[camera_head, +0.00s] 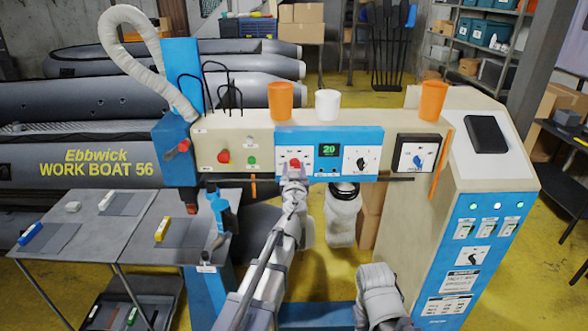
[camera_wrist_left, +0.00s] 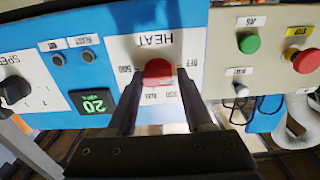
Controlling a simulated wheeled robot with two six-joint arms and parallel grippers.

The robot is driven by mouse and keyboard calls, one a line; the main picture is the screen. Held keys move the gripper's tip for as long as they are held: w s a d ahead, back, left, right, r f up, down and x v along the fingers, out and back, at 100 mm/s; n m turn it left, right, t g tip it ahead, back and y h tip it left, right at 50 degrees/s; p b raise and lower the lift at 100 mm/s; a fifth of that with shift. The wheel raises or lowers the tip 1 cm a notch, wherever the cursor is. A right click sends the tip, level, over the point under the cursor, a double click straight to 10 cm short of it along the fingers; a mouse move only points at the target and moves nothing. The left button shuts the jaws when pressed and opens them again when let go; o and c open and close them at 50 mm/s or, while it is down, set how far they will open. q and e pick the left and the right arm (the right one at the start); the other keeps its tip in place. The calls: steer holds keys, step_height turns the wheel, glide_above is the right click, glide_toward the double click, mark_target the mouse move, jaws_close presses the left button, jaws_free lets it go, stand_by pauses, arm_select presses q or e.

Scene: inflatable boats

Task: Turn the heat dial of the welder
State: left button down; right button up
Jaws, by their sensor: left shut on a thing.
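The welder's heat dial (camera_head: 295,162) is a red knob on a white plate in the blue panel. In the left wrist view the red dial (camera_wrist_left: 158,72) sits under the upside-down word HEAT, with scale marks around it. My left gripper (camera_head: 294,173) is at the dial, its two dark fingers (camera_wrist_left: 159,80) on either side of the knob, shut on it. The green display (camera_head: 328,150) beside it reads 20; it also shows in the left wrist view (camera_wrist_left: 94,105). My right arm's end (camera_head: 343,205) is below the panel; its fingers cannot be made out.
A black speed knob (camera_head: 362,162) is right of the display, and a blue knob (camera_head: 418,160) is farther right. Red (camera_head: 224,156) and green (camera_head: 252,160) buttons are left of the dial. Orange and white cups (camera_head: 327,103) stand on top. A side table (camera_head: 100,235) is at left.

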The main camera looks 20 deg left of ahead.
arm_select(q)
steer(key=m, duration=0.5)
steer(key=shift+m, duration=0.3)
steer(key=m, duration=0.5)
steer(key=shift+d, duration=0.1)
steer(key=m, duration=0.5)
steer(key=shift+m, duration=0.4)
steer(key=m, duration=0.4)
steer(key=shift+d+m, duration=0.1)
steer(key=shift+m, duration=0.2)
steer(key=m, duration=0.3)
steer(key=shift+m, duration=0.3)
steer(key=m, duration=0.4)
steer(key=shift+m, duration=0.3)
steer(key=m, duration=0.4)
steer(key=shift+d+f, duration=0.1)
steer(key=shift+f, duration=0.05)
steer(key=shift+m, duration=2.5)
